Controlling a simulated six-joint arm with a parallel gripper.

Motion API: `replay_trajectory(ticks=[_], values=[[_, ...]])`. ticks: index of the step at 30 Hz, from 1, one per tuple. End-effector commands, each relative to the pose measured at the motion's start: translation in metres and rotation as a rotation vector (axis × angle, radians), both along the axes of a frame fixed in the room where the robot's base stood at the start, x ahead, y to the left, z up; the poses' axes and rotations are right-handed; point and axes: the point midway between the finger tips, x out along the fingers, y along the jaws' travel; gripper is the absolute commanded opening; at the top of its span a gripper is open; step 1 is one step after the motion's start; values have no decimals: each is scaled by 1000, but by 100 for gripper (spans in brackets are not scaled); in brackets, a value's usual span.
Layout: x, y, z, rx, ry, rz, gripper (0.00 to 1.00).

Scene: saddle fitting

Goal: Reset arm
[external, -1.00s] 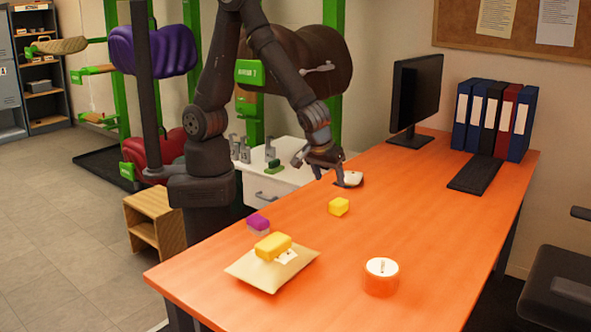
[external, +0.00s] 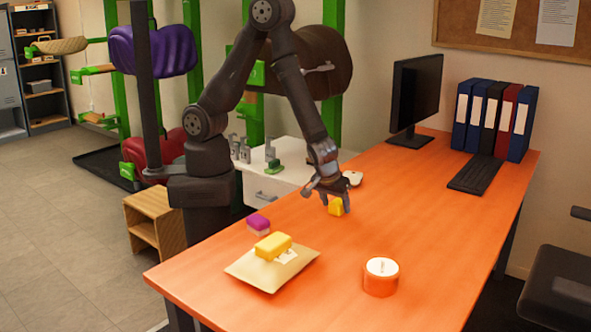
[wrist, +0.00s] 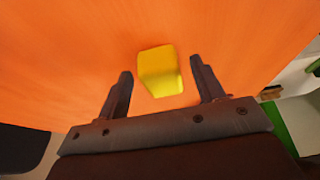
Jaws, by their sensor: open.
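My gripper (external: 328,197) is open, low over the orange desk, fingers pointing down. A small yellow block (external: 336,207) lies on the desk just by the fingertips. In the wrist view the yellow block (wrist: 160,72) sits between and slightly beyond the two open fingers of my gripper (wrist: 163,80), with a gap on each side. I cannot tell how high the fingers are above the desk.
The right middle is clear.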

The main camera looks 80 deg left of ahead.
Motion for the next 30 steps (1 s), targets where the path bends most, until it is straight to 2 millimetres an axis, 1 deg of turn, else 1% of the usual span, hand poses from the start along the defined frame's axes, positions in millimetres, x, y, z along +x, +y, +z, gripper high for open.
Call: replay_trajectory(ticks=[1,5,8,19,23,30], values=[[1,2,-4,1,2,1,62],[2,2,-10,0,1,-1,62],[2,2,-7,-1,0,0,62],[1,1,-4,-1,-1,0,62],[0,-2,4,-1,-3,-1,62],[-9,-11,36,-3,-5,0,62]])
